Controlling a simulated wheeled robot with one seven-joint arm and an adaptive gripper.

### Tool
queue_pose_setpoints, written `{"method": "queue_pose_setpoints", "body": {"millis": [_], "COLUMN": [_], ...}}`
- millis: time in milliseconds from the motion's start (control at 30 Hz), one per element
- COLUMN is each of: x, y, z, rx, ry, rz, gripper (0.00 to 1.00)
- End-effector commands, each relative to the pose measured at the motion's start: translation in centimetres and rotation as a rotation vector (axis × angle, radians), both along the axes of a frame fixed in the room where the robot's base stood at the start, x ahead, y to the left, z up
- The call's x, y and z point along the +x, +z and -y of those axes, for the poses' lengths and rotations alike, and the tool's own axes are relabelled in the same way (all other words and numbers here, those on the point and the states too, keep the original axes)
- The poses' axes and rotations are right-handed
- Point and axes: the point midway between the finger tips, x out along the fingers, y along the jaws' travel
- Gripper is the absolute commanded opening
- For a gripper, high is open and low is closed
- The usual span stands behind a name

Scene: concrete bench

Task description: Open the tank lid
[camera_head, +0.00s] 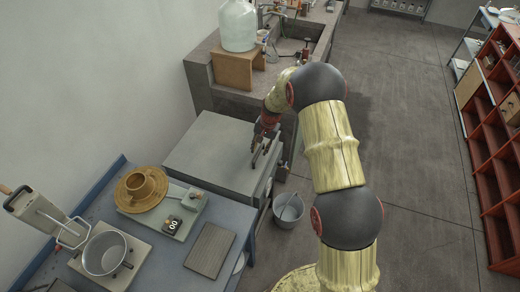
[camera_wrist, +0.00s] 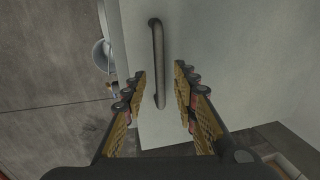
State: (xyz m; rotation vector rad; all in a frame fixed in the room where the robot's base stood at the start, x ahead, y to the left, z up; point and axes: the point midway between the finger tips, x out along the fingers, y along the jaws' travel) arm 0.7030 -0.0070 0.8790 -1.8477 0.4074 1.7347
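The tank (camera_head: 208,188) is a grey box between the blue table and the concrete bench. Its flat grey lid (camera_head: 212,142) lies closed on top. A bar handle (camera_wrist: 157,45) on the pale lid (camera_wrist: 215,50) runs up the middle of the wrist view. My gripper (camera_wrist: 160,76) is open, with one finger on each side of the handle's lower part and a gap on both sides. In the head view my gripper (camera_head: 262,147) is over the lid's right part. Whether the fingers are level with the handle in height is hard to tell.
A bucket (camera_head: 288,210) stands on the floor at the tank's right. A large bottle (camera_head: 238,25) stands on a wooden stand behind. Floor to the right is clear.

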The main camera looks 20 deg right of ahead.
Motion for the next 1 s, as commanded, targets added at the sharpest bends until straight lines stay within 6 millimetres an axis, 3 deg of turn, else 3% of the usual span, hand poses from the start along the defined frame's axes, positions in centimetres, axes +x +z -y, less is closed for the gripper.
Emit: {"method": "queue_pose_setpoints", "body": {"millis": [300,800,1000], "x": [0.06,0.04,0.04], "y": [-0.24,-0.25,-0.25], "z": [-0.04,-0.03,-0.03], "rx": [-0.001,0.0,0.0], "ry": [0.0,0.001,0.001], "rz": [0.001,0.0,0.0], "gripper": [0.29,0.0,0.0]}}
